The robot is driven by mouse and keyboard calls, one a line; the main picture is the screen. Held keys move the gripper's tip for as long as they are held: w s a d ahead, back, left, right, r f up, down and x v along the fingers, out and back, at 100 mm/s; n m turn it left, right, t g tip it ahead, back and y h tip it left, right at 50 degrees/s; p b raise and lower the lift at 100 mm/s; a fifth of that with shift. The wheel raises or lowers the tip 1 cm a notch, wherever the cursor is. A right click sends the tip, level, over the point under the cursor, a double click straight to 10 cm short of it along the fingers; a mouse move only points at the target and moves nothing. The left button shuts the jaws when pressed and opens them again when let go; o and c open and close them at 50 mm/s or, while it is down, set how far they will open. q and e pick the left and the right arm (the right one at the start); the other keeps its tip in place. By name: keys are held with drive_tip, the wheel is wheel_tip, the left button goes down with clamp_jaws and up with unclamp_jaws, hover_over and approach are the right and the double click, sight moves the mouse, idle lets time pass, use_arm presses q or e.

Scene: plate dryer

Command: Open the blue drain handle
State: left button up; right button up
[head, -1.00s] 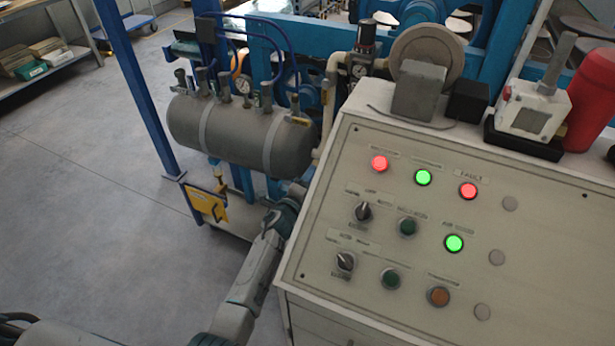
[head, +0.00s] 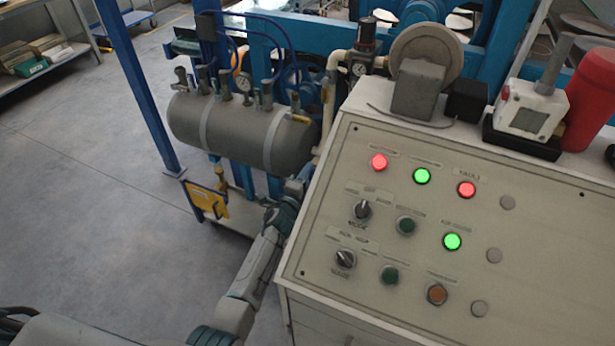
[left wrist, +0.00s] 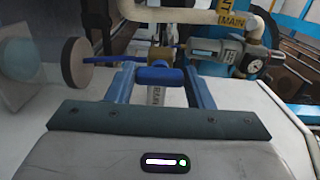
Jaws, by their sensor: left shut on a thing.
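The blue drain handle (left wrist: 158,75) shows in the left wrist view as a short blue bar in front of a brass fitting. A white pipe with a partly hidden vertical label stands below it. My left gripper (left wrist: 160,72) is shut on the handle, with its blue fingers on both sides of the bar. In the head view my left gripper (head: 299,186) is beside the panel's left edge, below the grey tank (head: 240,132), and its fingertips and the handle are hard to make out. My right gripper is not in view.
The control panel (head: 325,255) with lit buttons stands close on the right. A yellow bracket (head: 207,200) is left of my arm. In the left wrist view, a pipe labelled MAIN (left wrist: 232,20) and a regulator with a gauge (left wrist: 253,60) stand behind.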

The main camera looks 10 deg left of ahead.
use_arm(q)
drive_tip(key=o, duration=1)
drive_tip(key=shift+s, duration=0.15)
drive_tip(key=s+a+p, duration=0.1)
drive_tip(key=s+a, duration=0.1)
drive_tip(key=s, duration=0.8)
drive_tip(key=shift+s, duration=0.2)
